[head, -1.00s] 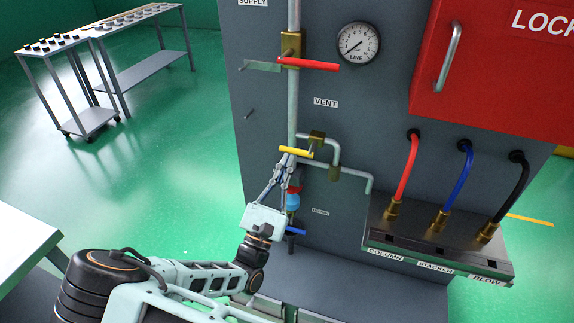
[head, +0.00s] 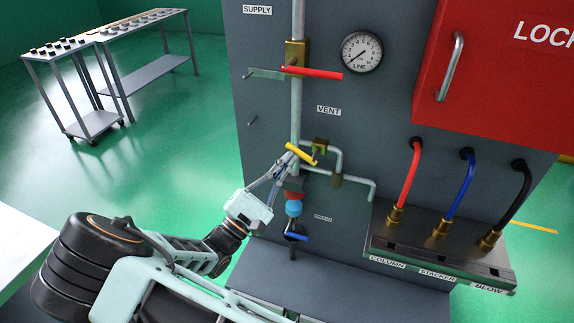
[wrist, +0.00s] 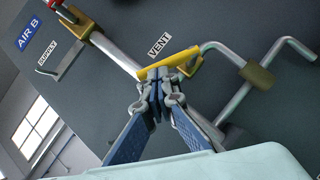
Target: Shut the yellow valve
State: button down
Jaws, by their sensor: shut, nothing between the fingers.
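The yellow valve handle (head: 300,153) sits on a brass valve body (head: 319,146) on the branch pipe below the VENT label. In the head view the handle slants, its left end higher than its right. It also shows in the wrist view (wrist: 168,63), slanting up to the right just beyond my fingertips. My gripper (head: 288,155) is shut and empty, its fingertips at the left end of the handle. They look to be touching it or very near; I cannot tell which.
A red handle (head: 312,73) is on the supply pipe above, by a gauge (head: 362,52). A blue bowl (head: 293,208) and blue handle (head: 292,237) are below. Red, blue and black hoses and a red lock box (head: 500,80) are at right.

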aim_at(297, 149)
jog(key=shift+s+d+r+m+g+y, duration=0.3)
jog(key=shift+r+m+g, duration=0.6)
jog(key=shift+m, duration=1.05)
jog(key=shift+d+r+m+g+y, duration=0.1)
jog(key=shift+d+r+m+g, duration=0.4)
jog(key=shift+m+g, duration=1.1)
jog(key=shift+s+d+r+m+g+y, duration=0.25)
jog(key=shift+r+m+g, duration=0.5)
jog(key=shift+m, duration=1.5)
jog(key=shift+d+r+m+b, duration=0.2)
jog(key=shift+m+b, duration=0.1)
jog(key=shift+m, duration=0.1)
jog(key=shift+w+a, duration=0.1)
